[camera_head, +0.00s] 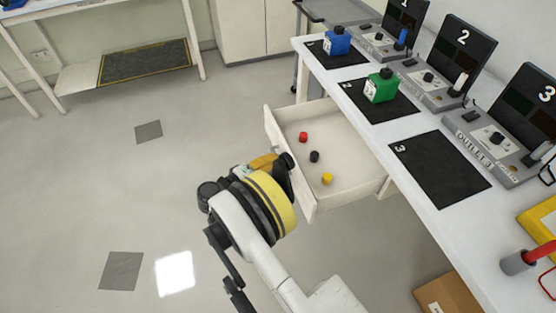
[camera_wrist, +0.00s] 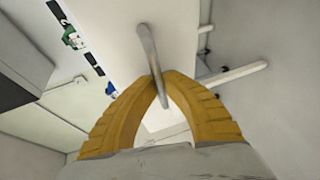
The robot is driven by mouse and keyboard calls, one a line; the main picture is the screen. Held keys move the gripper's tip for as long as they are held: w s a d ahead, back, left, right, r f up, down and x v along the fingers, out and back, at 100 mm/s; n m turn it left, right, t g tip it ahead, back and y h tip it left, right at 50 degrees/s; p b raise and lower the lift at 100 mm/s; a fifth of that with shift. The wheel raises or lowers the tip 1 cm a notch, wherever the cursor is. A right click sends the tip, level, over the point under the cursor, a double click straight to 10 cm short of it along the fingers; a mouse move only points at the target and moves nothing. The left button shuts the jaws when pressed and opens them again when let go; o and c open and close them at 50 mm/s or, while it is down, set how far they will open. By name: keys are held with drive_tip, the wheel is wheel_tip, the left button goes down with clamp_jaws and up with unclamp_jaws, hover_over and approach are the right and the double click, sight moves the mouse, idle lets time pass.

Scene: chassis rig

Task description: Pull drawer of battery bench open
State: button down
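The drawer (camera_head: 345,142) of the white battery bench (camera_head: 352,107) is pulled out, and its inside shows. It holds a red, a black and a yellow small round piece. My gripper (camera_head: 264,163) is at the outer side of the drawer front; my wrist hides part of it in the head view. In the wrist view the yellow fingers (camera_wrist: 160,80) close around a grey bar handle (camera_wrist: 149,48) on the white drawer front (camera_wrist: 182,38). The handle passes between the fingertips.
On the bench top, a blue battery (camera_head: 337,41) and a green battery (camera_head: 381,86) stand on black mats; mat 3 (camera_head: 440,168) is bare. Numbered outlet units line the back. A cardboard box (camera_head: 448,297) is on the floor at lower right.

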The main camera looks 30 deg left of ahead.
drive_tip(key=c, duration=1.5)
unclamp_jaws()
drive_tip(key=v, duration=1.2)
